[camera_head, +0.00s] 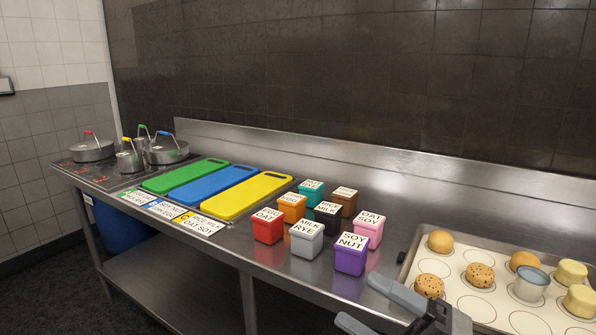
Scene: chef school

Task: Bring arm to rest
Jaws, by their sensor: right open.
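My right gripper (368,302) is at the lower right, in front of the tray and over the counter's front edge. Its two grey fingers point left and are spread apart, with nothing between them. The rest of my right arm is cut off by the bottom edge of the picture. My left gripper is not in view.
A baking tray (460,230) with buns, pastries and a metal cup (531,284) lies close by my right gripper. Labelled tubs, such as the purple one (351,255), stand left of it. Green, blue and yellow boards (247,196) and pots (92,150) lie farther left.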

